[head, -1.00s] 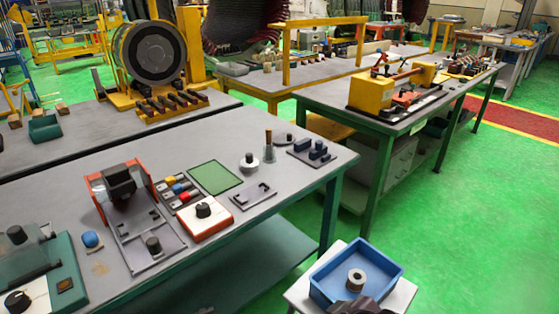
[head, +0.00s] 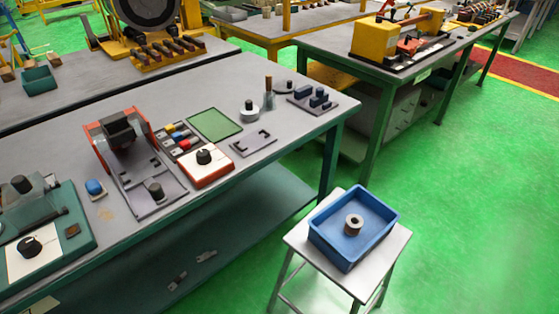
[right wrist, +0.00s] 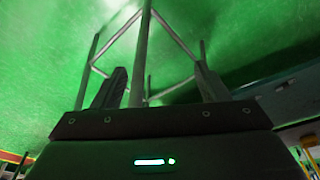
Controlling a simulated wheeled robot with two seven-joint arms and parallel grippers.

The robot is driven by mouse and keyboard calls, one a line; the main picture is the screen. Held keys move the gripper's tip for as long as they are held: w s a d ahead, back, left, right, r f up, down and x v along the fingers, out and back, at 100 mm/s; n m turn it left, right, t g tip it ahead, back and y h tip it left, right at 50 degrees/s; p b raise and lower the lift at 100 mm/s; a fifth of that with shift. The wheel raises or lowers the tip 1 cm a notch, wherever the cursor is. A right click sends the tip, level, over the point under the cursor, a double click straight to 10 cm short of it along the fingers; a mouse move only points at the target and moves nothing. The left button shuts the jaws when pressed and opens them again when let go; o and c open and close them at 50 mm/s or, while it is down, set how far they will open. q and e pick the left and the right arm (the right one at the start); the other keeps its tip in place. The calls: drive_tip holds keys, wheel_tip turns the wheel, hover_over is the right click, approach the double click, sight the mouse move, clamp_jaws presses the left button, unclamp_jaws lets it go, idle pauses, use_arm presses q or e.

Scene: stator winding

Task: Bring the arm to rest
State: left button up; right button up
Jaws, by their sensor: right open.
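My right gripper (right wrist: 160,78) shows in the right wrist view, its two dark fingers wide apart with nothing between them. Beyond the fingers are the thin legs of a stool and the green floor. In the head view neither of my grippers shows. A blue tray (head: 325,246) sits on the white-topped stool (head: 297,240) at the lower right. A small grey ring-shaped part (head: 353,225) stands inside the tray, apart from any gripper. My left gripper is in neither view.
A grey workbench (head: 285,155) fills the left and middle, holding an orange-framed fixture (head: 118,135), a white-and-orange control box (head: 206,165) and a green machine (head: 40,225). Another bench (head: 340,75) stands behind. Green floor (head: 480,220) is clear to the right of the stool.

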drive_tip(key=s+d+f, duration=0.2)
drive_tip(key=s+f, duration=0.8)
drive_tip(key=f, duration=0.1)
drive_tip(key=s+d+f+g, duration=0.1)
drive_tip(key=s+f, duration=1)
drive_tip(key=f, duration=0.1)
drive_tip(key=shift+s+d+f+g, duration=0.25)
drive_tip(key=shift+s+d+g, duration=0.05)
drive_tip(key=shift+d, duration=0.1)
